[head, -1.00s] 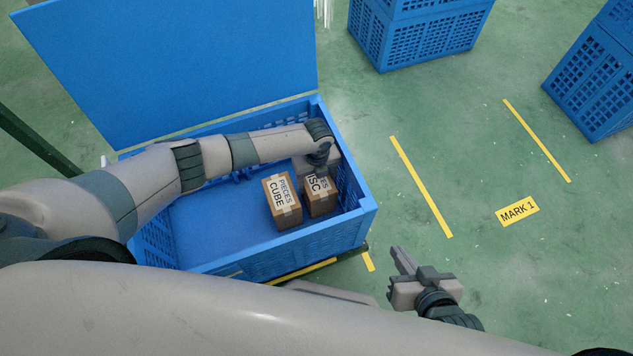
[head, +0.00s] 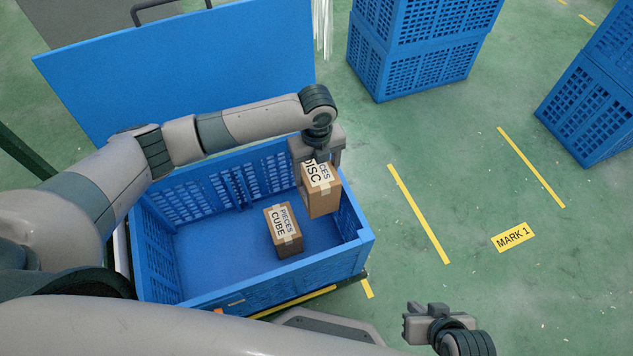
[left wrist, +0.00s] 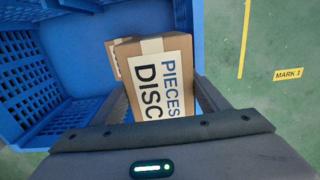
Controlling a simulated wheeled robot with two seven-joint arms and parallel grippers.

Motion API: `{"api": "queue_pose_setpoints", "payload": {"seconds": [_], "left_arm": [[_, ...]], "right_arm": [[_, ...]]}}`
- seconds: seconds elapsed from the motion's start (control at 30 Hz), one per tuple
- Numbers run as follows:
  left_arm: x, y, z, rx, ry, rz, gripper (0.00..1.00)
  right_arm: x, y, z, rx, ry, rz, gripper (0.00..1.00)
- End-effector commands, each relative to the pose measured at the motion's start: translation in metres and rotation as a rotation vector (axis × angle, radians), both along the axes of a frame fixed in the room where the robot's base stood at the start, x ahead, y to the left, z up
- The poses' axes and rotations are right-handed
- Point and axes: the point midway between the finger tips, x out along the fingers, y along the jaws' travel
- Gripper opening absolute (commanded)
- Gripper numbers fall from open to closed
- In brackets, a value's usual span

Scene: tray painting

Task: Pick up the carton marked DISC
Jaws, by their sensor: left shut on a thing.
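The carton marked DISC (head: 322,196) is a brown box with a white label, held up at the right side of the blue crate (head: 255,283). My left gripper (head: 319,168) is shut on it from above, one finger on each side. In the left wrist view the DISC carton (left wrist: 158,80) fills the space between the fingers, its label facing the camera. The carton marked CUBE (head: 284,232) stands on the crate floor, to the left and lower. In the left wrist view it is partly hidden behind the DISC carton. My right gripper (head: 418,322) is at the lower right, empty, outside the crate.
The crate's blue lid (head: 190,85) stands up at its back. Stacked blue crates (head: 415,65) stand behind on the right, with another stack (head: 590,110) at the far right. Green floor with yellow lines and a MARK 1 label (head: 513,237) lies clear to the right.

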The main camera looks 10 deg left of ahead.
Motion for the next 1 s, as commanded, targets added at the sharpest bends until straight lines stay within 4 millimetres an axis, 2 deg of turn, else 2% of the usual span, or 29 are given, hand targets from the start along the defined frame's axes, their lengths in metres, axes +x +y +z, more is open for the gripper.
{"api": "queue_pose_setpoints", "payload": {"seconds": [0.03, 0.1, 0.3, 1.0], "left_arm": [[0.001, 0.0, 0.011, -0.001, -0.002, -0.001, 0.08], [0.001, -0.001, 0.021, -0.002, -0.002, -0.001, 0.08], [0.001, -0.001, 0.037, -0.002, -0.002, 0.0, 0.08], [0.0, 0.0, 0.041, -0.001, -0.001, 0.003, 0.08]], "right_arm": [[-0.001, -0.002, 0.001, -0.005, 0.007, -0.001, 0.0], [-0.002, -0.003, 0.001, -0.01, 0.015, -0.004, 0.0], [-0.004, -0.007, 0.0, -0.02, 0.032, -0.006, 0.0], [-0.003, -0.006, 0.001, -0.021, 0.031, -0.004, 0.0]]}}
